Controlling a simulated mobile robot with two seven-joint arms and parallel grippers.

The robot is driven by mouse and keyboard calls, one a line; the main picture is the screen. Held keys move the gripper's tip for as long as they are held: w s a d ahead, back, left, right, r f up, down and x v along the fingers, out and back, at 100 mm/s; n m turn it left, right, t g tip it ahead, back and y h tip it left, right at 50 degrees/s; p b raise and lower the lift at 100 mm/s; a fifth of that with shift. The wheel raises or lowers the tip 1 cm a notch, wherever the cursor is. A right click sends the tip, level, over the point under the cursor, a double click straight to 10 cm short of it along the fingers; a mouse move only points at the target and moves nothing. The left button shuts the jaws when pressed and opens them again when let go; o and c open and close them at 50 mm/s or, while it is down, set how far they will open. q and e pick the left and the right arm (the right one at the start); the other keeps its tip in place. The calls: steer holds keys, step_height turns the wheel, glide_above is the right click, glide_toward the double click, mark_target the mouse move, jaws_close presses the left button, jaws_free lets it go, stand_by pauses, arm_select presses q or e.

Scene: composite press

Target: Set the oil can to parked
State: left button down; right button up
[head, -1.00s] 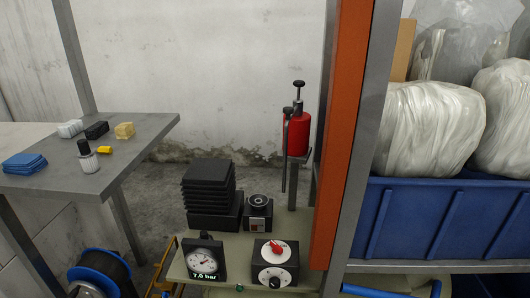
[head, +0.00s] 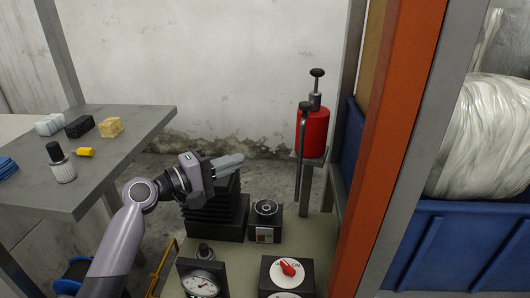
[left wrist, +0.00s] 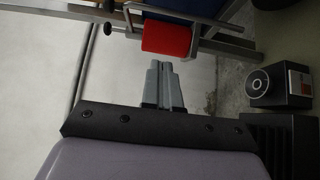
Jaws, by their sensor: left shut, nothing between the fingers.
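The oil can (head: 314,134) is a red cylinder with a black plunger knob on top and a dark lever or spout pipe down its left side. It stands upright on a grey post bracket at the back right. In the left wrist view its red body (left wrist: 166,39) shows sideways beyond the fingertips. My left gripper (head: 238,160) is shut and empty, pointing right toward the can, above the black stack and apart from the can. Its closed fingers also show in the left wrist view (left wrist: 160,66). My right gripper is not in view.
A black stepped stack (head: 217,217) and a small black device with a round top (head: 266,221) stand below. A gauge (head: 201,283) and a box with a red knob (head: 288,270) are in front. An orange post (head: 393,150) rises right of the can.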

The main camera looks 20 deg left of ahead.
arm_select(q)
steer(key=w+d, duration=0.7)
steer(key=d, duration=0.2)
steer(key=shift+w+d, duration=0.3)
steer(key=shift+d, duration=0.1)
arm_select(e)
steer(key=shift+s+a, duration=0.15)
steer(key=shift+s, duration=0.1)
